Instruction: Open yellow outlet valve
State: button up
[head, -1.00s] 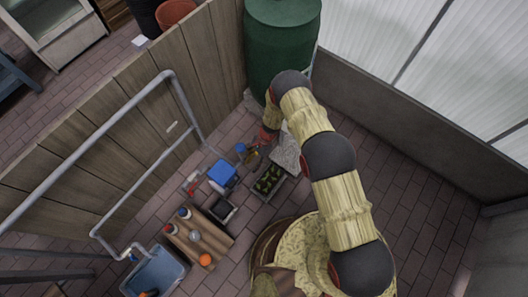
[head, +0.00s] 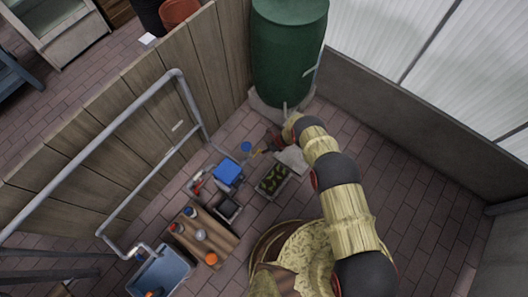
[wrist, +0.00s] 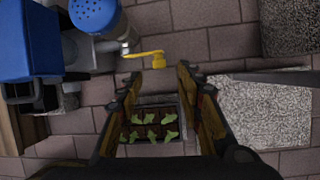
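The yellow valve handle (wrist: 146,55) shows in the wrist view as a thin lever on a grey pipe fitting, lying sideways just beyond my fingertips. The fitting joins a grey unit with a blue perforated cap (wrist: 94,14). My gripper (wrist: 160,76) is open, its two fingers apart with nothing between them. The handle lies ahead of the fingertips, nearer the left one, and I cannot tell whether they touch. In the head view my gripper (head: 271,145) is small beside the yellow part, and the handle's detail is unclear.
A planter tray with green seedlings (head: 273,180) lies below my gripper. A blue-topped box (head: 228,172) stands to the left. A green barrel (head: 287,55) stands behind on a pale base. A rough grey slab (wrist: 262,110) lies to the right. Brick floor shows right of the arm.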

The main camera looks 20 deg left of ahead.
jog(key=b+x, duration=0.4)
jog(key=x, duration=0.3)
jog(key=shift+s+f, duration=0.1)
jog(key=shift+c, duration=0.3)
grip_shut()
dwell(0.6)
